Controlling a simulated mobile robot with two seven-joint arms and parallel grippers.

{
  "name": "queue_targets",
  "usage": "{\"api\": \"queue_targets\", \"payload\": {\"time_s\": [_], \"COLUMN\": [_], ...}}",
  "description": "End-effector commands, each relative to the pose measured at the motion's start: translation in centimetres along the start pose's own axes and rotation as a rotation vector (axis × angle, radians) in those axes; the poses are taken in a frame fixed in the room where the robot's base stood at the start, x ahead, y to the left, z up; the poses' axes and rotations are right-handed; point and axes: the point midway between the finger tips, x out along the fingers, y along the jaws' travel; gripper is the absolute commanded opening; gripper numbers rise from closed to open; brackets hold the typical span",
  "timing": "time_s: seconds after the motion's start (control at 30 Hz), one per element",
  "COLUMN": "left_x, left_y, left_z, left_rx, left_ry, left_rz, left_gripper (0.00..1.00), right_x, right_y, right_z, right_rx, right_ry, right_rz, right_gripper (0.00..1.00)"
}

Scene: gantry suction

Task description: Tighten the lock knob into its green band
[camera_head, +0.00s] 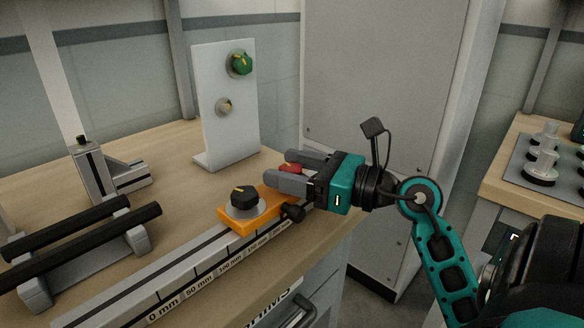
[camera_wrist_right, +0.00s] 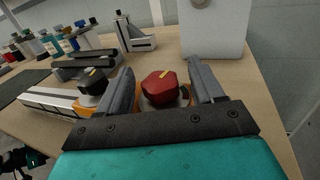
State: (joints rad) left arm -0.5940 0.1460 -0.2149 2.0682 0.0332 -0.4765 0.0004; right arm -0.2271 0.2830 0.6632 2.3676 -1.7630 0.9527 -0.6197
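A red knob (camera_head: 291,169) sits at the far right end of an orange carriage (camera_head: 237,224) on the rail. In the right wrist view the red knob (camera_wrist_right: 160,88) lies between the two fingers of my right gripper (camera_wrist_right: 159,68), with a gap on each side. My right gripper (camera_head: 281,166) is open around it. A black knob (camera_head: 244,197) with a yellow pointer stands on a light collar on the same carriage. It also shows left of the fingers in the right wrist view (camera_wrist_right: 92,80). No green band shows on either knob.
A grey rail (camera_head: 130,290) marked in millimetres runs along the bench's front edge. A white upright panel (camera_head: 226,140) with a green knob (camera_head: 239,63) and a small grey knob (camera_head: 223,107) stands behind. Black bars (camera_head: 85,232) on a stand lie left. A tall cabinet (camera_head: 390,90) stands behind my right gripper.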

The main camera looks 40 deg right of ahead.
Motion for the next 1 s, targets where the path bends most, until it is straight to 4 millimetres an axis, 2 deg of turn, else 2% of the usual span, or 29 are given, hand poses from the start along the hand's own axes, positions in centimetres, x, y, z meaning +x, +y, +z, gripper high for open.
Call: {"api": "queue_targets", "payload": {"time_s": [0.23,0.37,0.8,1.0], "left_x": [0.0,0.1,0.5,0.5], "left_y": [0.0,-0.1,-0.2,-0.2], "left_z": [0.0,0.1,0.8,0.8], "left_rx": [0.001,0.002,0.011,0.010], "left_ry": [0.000,0.000,-0.001,0.000], "left_rz": [0.000,0.000,0.000,0.000], "left_gripper": [0.43,0.43,0.43,0.43], "right_x": [-0.2,-1.3,-9.6,-12.1], "right_y": [0.0,0.0,-0.1,0.0], "right_z": [0.0,-0.1,-0.1,-0.1], "right_rx": [0.000,0.000,0.001,0.002], "right_ry": [-0.001,0.001,0.002,0.001], "right_rz": [-0.001,-0.002,-0.004,-0.002], "right_gripper": [0.67,0.67,0.67,0.67]}}
